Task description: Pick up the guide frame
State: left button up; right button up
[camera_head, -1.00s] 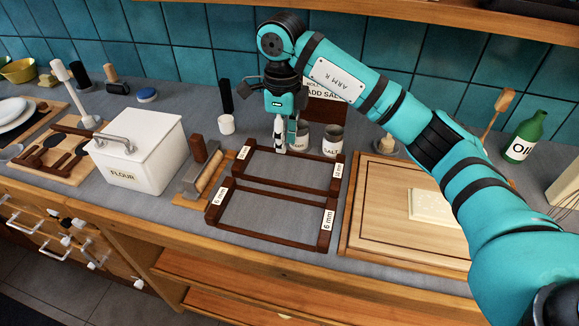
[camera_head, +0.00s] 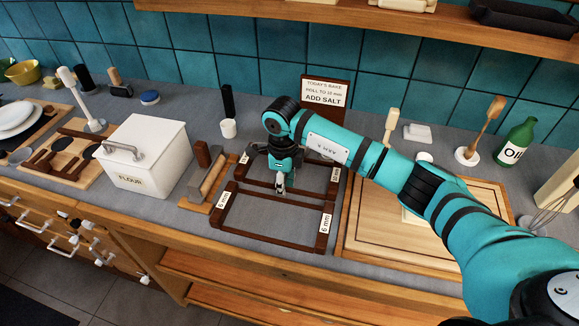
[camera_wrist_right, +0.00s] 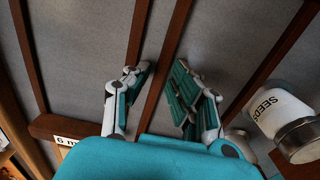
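Two dark brown guide frames lie flat on the grey counter. The nearer one (camera_head: 265,238) has "6 mm" labels at its ends. The farther one (camera_head: 332,187) has end labels too small to read. My right gripper (camera_head: 280,189) points down where the two frames come close together. In the right wrist view, its fingers (camera_wrist_right: 158,80) are open, one on each side of the farther frame's near bar (camera_wrist_right: 174,40). I cannot tell whether they touch it. The left finger is close to the nearer frame's far bar (camera_wrist_right: 137,30). My left gripper is not in view.
A wooden board (camera_head: 385,238) lies right of the frames. A seeds jar (camera_wrist_right: 285,118) is close to the right finger. A sign (camera_head: 322,95) stands behind.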

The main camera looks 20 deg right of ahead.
grip_shut()
dwell(0.3)
notch_tip(320, 180, up, 10)
jog(key=b, duration=0.3)
dwell(0.4)
